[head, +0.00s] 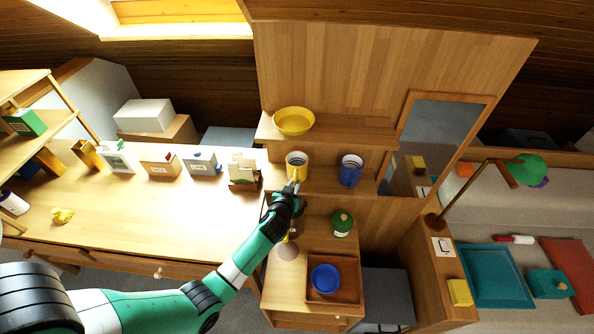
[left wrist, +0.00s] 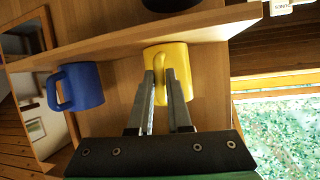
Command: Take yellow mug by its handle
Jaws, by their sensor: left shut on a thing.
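The yellow mug (head: 298,160) stands upright on the lower ledge of the wooden shelf unit, under the upper shelf. In the left wrist view the yellow mug (left wrist: 183,62) has its handle facing me. My left gripper (head: 292,186) reaches up to the front of the mug. In the left wrist view the left gripper (left wrist: 162,78) has its two fingers on either side of the handle, closed on it. The fingers hide part of the handle. My right gripper is not in view.
A blue mug (head: 350,170) stands to the right on the same ledge. A yellow bowl (head: 294,121) sits on the upper shelf (head: 350,132). Below are a green container (head: 341,223) and a tray (head: 351,291) holding a blue bowl (head: 325,278). Small boxes line the desk at left.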

